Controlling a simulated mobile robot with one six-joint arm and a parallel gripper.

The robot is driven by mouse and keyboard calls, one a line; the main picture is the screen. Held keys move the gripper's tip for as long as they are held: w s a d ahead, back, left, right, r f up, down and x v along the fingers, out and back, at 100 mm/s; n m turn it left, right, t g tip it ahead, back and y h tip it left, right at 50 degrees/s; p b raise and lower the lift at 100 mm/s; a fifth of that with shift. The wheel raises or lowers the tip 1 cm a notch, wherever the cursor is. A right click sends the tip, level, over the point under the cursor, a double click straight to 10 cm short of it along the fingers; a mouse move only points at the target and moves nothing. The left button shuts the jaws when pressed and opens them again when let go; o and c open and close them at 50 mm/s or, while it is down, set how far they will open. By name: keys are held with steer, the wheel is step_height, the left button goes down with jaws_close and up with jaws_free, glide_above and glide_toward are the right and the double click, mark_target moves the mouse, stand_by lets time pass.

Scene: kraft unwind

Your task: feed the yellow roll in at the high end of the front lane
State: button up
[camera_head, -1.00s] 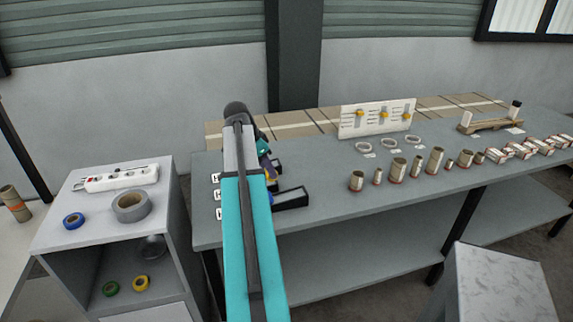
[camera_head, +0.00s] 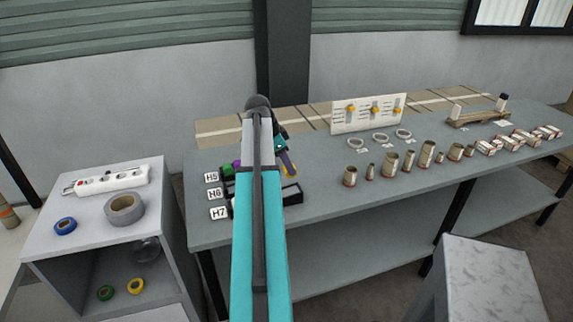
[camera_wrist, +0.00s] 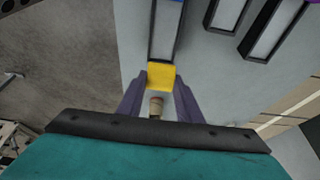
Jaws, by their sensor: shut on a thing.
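My gripper (camera_wrist: 158,100), with purple fingers, is shut on the yellow roll (camera_wrist: 160,76). In the head view the yellow roll (camera_head: 289,170) shows just right of my arm, above the right end of the front lane. The front lane (camera_wrist: 153,35) is a dark-walled channel nearest the bench's front edge; in the wrist view its near end lies just beyond the roll, with something blue farther along it. I cannot tell whether roll and lane touch.
Two other dark lanes (camera_wrist: 270,30) lie beside it. Tags H5, H6 and H7 (camera_head: 218,212) stand at their left ends. Several cardboard tubes (camera_head: 390,162) stand on the bench to the right, behind them a white board (camera_head: 366,122). A grey cabinet (camera_head: 90,225) stands left.

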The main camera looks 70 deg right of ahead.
mark_target(287, 176)
steer(key=shift+f+b, duration=1.25)
steer(key=shift+f, duration=1.15)
steer(key=shift+f, duration=0.2)
steer(key=shift+w+f+b, duration=0.1)
steer(key=shift+f+b, duration=0.55)
steer(key=shift+f, duration=0.45)
steer(key=o, duration=1.4)
steer(key=shift+a+r+p, duration=0.1)
steer(key=shift+r+p, duration=2.2)
steer(key=shift+r, duration=1.95)
